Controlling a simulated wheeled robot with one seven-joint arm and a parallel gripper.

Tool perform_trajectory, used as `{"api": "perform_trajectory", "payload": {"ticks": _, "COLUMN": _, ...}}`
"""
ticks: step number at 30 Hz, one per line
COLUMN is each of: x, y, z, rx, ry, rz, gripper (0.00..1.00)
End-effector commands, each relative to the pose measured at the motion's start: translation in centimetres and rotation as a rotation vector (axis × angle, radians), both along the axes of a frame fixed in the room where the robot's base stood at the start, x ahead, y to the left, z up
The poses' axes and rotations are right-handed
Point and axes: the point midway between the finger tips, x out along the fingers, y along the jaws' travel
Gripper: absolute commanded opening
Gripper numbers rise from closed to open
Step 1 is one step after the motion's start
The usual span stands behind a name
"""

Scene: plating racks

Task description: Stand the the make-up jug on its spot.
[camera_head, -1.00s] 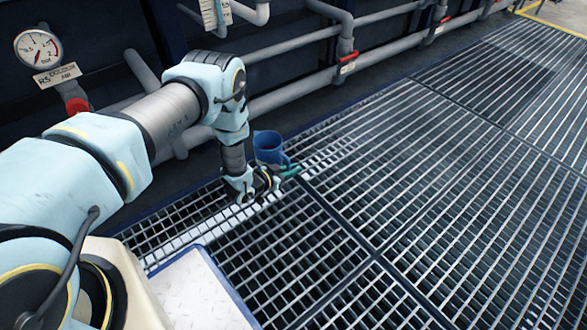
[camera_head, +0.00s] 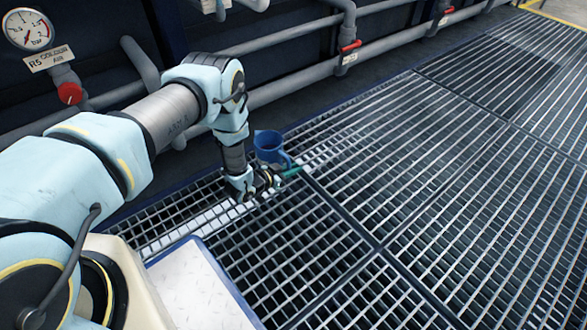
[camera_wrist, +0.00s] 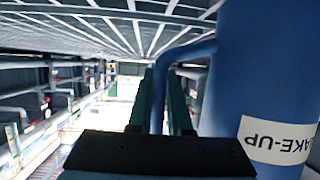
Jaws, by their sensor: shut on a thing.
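The make-up jug (camera_head: 267,146) is blue and hangs beside my gripper above the floor grating in the head view. In the wrist view its blue wall (camera_wrist: 265,65) fills the right side, with an upside-down white label ending in "AKE-UP" at the lower right. My gripper (camera_head: 290,172) has green fingers, and it is shut on the jug's handle. In the wrist view the handle (camera_wrist: 187,50) runs down between the fingers (camera_wrist: 162,100). The wrist picture is upside down. I cannot make out a marked spot for the jug.
Open floor grating (camera_head: 430,170) spreads to the right and is clear. Grey pipes (camera_head: 300,80) with red-handled valves run along the dark wall behind the arm. A pressure gauge (camera_head: 27,30) is at the upper left. A white blue-edged surface (camera_head: 195,290) is at the bottom.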

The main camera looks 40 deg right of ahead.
Motion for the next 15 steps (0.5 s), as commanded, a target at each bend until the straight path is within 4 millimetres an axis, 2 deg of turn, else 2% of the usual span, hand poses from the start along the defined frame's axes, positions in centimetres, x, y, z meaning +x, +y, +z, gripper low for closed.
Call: {"api": "perform_trajectory", "payload": {"ticks": 15, "x": 0.03, "y": -0.02, "z": -1.05, "rx": -0.001, "ry": 0.0, "rz": 0.0, "gripper": 0.0}}
